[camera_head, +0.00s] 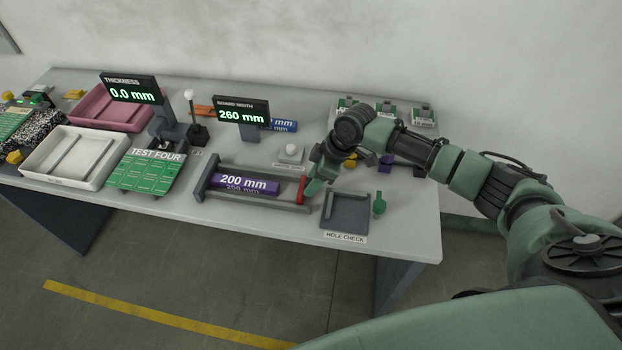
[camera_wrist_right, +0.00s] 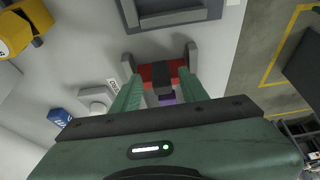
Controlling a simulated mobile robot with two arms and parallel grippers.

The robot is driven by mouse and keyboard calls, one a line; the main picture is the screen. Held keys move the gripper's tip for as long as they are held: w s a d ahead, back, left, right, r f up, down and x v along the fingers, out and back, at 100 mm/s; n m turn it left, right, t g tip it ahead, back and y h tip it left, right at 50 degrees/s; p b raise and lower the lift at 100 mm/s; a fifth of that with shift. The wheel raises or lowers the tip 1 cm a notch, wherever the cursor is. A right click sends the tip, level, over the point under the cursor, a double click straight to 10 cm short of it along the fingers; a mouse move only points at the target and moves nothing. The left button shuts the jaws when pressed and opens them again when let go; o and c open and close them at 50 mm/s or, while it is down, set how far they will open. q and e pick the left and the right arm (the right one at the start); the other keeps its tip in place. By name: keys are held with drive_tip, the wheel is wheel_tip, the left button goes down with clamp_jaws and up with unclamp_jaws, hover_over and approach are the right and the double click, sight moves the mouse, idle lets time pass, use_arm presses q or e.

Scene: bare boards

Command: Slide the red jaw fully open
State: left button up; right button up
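The red jaw (camera_head: 301,190) stands across the right part of the grey two-railed width gauge (camera_head: 206,178). A purple 200 mm block (camera_head: 246,182) lies between the rails, left of the jaw. The board width display (camera_head: 240,114) reads 260 mm. My right gripper (camera_head: 313,187) is at the jaw's right side, low over the gauge. In the right wrist view its green fingers (camera_wrist_right: 161,82) are spread apart over the red jaw (camera_wrist_right: 148,73), with a dark block between them. Gaps show beside this block; finger contact with the jaw is unclear. My left gripper is not in view.
A grey hole check fixture (camera_head: 345,211) and a green gauge pin (camera_head: 379,203) stand right of the width gauge. A white button box (camera_head: 290,154) is behind it. A green test panel (camera_head: 145,172) and trays lie left. The table's front edge is close.

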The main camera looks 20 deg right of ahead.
drive_tip(key=shift+r, duration=0.4)
drive_tip(key=b+v, duration=0.1)
drive_tip(key=v, duration=0.6)
drive_tip(key=shift+b, duration=0.4)
drive_tip(key=shift+s+d+f, duration=0.1)
drive_tip(key=shift+s+d, duration=0.05)
